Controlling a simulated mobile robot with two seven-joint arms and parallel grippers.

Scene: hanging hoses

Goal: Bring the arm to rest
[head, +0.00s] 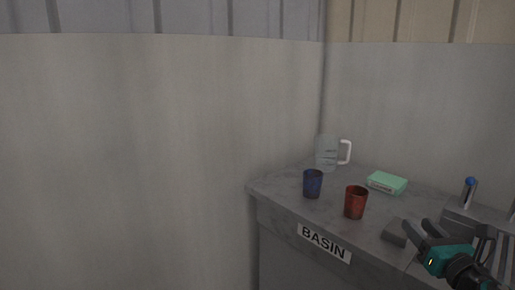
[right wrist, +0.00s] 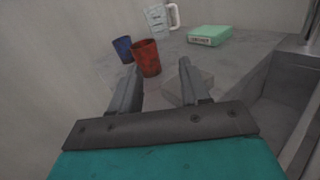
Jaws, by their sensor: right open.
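My right gripper (head: 418,230) is at the lower right of the head view, over the right part of the grey counter (head: 283,190). Its jaws are apart with nothing between them. In the right wrist view the two fingers (right wrist: 157,82) point toward a red cup (right wrist: 145,58), which stands beyond them on the counter. The red cup also shows in the head view (head: 355,202), left of the gripper and apart from it. My left gripper is in neither view.
A blue cup (head: 313,183), a clear jug (head: 327,153) with a white handle and a green box (head: 387,182) stand on the counter. A grey block (head: 394,233) lies beside my gripper. A blue-topped tap (head: 469,191) is at right. Walls close off the back and left.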

